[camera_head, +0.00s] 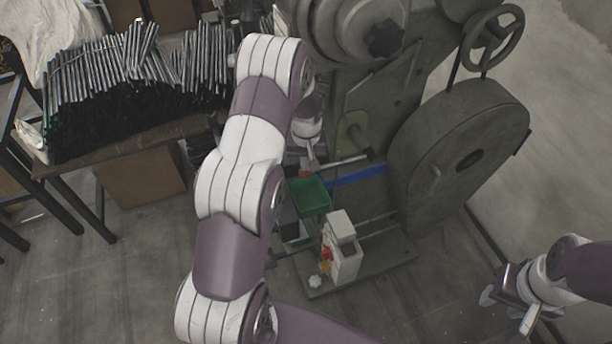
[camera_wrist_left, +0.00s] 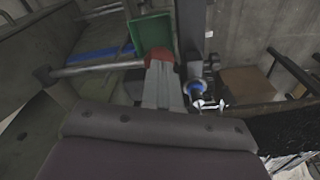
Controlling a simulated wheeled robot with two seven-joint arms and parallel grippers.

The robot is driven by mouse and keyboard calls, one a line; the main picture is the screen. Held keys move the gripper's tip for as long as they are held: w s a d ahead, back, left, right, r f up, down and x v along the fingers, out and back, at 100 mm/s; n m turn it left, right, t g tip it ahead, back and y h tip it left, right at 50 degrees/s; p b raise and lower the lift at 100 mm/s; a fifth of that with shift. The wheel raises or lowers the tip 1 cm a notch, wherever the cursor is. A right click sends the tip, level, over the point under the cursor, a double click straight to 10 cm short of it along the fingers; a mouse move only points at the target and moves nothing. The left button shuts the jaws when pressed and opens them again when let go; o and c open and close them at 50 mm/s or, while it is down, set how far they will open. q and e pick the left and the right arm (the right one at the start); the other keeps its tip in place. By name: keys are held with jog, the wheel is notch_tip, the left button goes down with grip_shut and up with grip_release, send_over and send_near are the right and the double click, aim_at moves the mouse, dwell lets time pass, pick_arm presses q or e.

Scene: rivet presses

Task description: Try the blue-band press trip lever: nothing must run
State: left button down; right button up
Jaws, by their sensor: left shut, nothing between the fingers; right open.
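The press (camera_head: 420,150) is a large grey-green machine with a blue band (camera_head: 355,175) low on its frame; the band also shows in the left wrist view (camera_wrist_left: 92,54). A small red piece (camera_head: 305,174), perhaps the trip lever's end, is beside the band. My left gripper (camera_head: 309,160) is shut and empty, its tips right at the red piece. In the left wrist view, the red piece (camera_wrist_left: 161,57) lies just beyond the fingertips (camera_wrist_left: 162,70); I cannot tell if they touch. My right gripper (camera_head: 508,308) is open at the lower right, away from the press.
A green tray (camera_head: 311,196) is close below the left gripper. A pale control box (camera_head: 341,250) with red and yellow parts stands on the press base. A handwheel (camera_head: 491,38) is at upper right. A table (camera_head: 120,152) with metal rods is at left.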

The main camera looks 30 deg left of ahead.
pick_arm(q)
notch_tip(320, 180, down, 2)
jog(key=shift+w+f+b, duration=0.1)
jog(key=shift+f+b, duration=0.1)
jog(key=shift+b, duration=0.25)
pick_arm(e)
jog(key=shift+f, duration=0.8)
pick_arm(q)
jog(key=shift+r, duration=0.1)
pick_arm(e)
jog(key=shift+f, duration=0.1)
